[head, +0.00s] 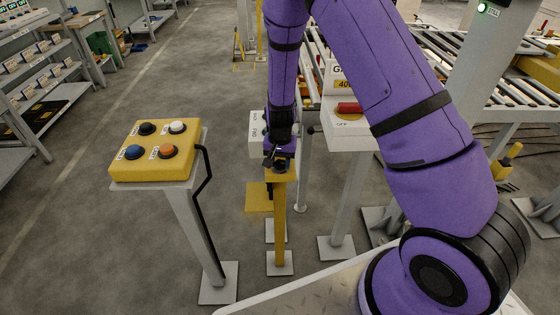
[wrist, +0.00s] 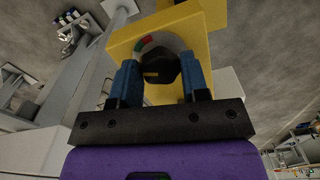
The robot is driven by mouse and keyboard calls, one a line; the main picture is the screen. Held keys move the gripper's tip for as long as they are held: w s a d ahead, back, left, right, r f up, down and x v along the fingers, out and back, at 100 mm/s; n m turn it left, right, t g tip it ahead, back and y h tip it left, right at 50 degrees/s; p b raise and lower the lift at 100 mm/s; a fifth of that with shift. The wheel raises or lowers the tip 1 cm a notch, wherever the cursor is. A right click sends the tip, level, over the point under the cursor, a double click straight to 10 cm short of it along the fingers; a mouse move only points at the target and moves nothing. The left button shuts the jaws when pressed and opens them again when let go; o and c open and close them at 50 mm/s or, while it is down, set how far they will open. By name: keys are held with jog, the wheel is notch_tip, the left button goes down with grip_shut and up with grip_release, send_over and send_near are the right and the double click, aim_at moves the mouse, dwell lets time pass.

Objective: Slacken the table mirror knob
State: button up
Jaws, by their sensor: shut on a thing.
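A black lobed knob (wrist: 161,70) sits on a yellow plate (wrist: 122,48) in the wrist view. Behind it a dial face shows a red and a green patch at its upper left. The two blue fingers of my gripper (wrist: 160,62) stand on either side of the knob and are shut on it. In the head view my gripper (head: 278,157) is at the top of a yellow post (head: 280,225). The knob is hidden there by my wrist. No mirror can be made out.
A yellow button box (head: 152,165) with black, white, blue and orange buttons stands on a pedestal to the left. A white box with a red control (head: 349,108) stands to the right, by roller conveyors (head: 490,70). Shelves (head: 40,80) line the far left. Open floor lies between.

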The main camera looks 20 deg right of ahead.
aim_at(280, 162)
jog(key=shift+n, duration=0.4)
jog(key=o, duration=0.9)
notch_tip(280, 162, up, 11)
jog(key=shift+f, duration=0.1)
dwell(0.4)
